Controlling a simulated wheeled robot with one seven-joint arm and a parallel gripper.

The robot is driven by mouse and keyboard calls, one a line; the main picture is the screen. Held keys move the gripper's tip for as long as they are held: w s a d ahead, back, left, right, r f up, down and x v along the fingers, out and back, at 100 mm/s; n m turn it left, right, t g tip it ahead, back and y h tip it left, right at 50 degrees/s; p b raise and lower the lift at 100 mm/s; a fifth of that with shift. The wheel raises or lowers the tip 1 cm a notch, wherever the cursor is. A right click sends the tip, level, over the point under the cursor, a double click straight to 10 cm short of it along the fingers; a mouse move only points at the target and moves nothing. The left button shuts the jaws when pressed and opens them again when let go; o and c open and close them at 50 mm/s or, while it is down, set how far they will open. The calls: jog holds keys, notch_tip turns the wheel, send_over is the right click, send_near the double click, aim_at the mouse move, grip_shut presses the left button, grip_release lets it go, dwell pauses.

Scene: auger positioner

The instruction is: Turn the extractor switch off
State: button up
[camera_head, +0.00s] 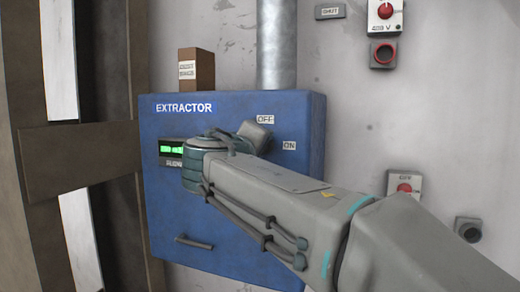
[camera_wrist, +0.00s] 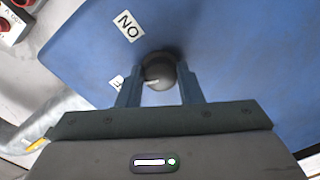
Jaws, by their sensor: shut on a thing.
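The extractor switch is a dark round knob (camera_wrist: 160,70) on a blue box marked EXTRACTOR (camera_head: 225,255). It shows in the wrist view, with a pale mark on its lower left side. My gripper (camera_wrist: 160,82) is shut on the knob, one finger on each side. In the head view the knob is hidden behind my gripper and wrist. The OFF label (camera_head: 265,119) and the ON label (camera_head: 289,146) sit on the box just beyond my gripper. In the wrist view the ON label (camera_wrist: 129,25) is clear, and the OFF label is mostly covered by a finger.
A display (camera_head: 172,149) on the box shows green, partly covered by my arm. A pipe (camera_head: 277,45) rises from the box top beside a brown block (camera_head: 196,70). Red-button boxes (camera_head: 385,16) (camera_head: 404,186) are on the wall to the right. A handle (camera_head: 194,242) is low on the box.

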jog(key=shift+n, duration=1.9)
jog(key=o, duration=0.9)
jog(key=shift+w+d, duration=0.1)
jog(key=shift+w, duration=0.05)
jog(key=b+v, duration=0.1)
jog(key=v, duration=1.3)
jog(key=shift+w+f, duration=0.1)
